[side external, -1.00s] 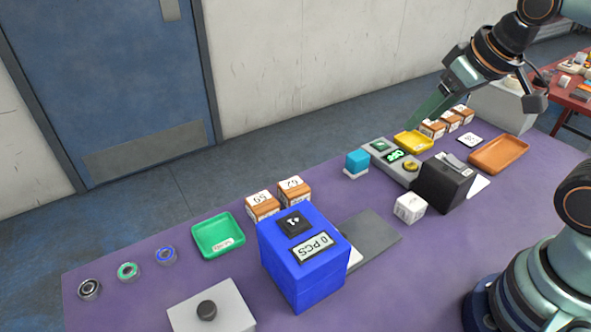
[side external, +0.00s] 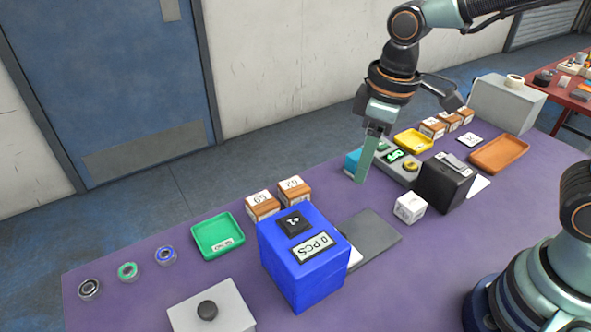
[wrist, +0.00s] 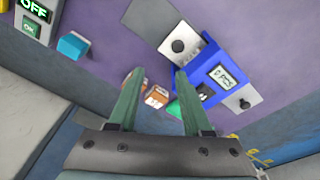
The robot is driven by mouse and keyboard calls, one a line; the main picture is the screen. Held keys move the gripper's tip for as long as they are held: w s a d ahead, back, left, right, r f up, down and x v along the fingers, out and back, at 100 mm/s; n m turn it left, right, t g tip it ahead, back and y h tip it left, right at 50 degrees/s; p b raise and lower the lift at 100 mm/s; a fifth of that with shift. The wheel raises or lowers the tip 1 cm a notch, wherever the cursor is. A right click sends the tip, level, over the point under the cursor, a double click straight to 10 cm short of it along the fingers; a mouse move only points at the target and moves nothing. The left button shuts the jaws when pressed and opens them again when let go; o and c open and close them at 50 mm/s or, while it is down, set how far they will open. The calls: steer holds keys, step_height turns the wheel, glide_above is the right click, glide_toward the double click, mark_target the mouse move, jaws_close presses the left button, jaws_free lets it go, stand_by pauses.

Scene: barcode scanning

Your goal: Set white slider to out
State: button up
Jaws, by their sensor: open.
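No part is clearly marked as the white slider. A white piece (side external: 355,258) is partly hidden at the side of the blue box (side external: 305,265); the wrist view shows a white panel with a grey disc (wrist: 180,46) there. A pale box with a dark knob (side external: 207,310) stands at the front left and could also be it; I cannot tell which. My gripper (side external: 362,178) points down above the table, apart from both, near the cyan block (side external: 353,158). In the wrist view its green fingers (wrist: 158,76) are apart with nothing between them.
A grey plate (side external: 375,238) lies right of the blue box. A white cube (side external: 410,208) and black box (side external: 446,183) stand to the right. Two brown-sided boxes (side external: 263,206) and a green tray (side external: 218,236) are left.

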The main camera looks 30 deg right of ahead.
steer(key=a+f, duration=0.1)
steer(key=f, duration=0.4)
steer(key=a+f+n+g, duration=0.1)
steer(key=f, duration=0.4)
steer(key=a+f+n, duration=0.1)
steer(key=a+f, duration=0.1)
steer(key=f, duration=0.3)
steer(key=shift+s, duration=0.3)
jaws_close()
stand_by(1.0)
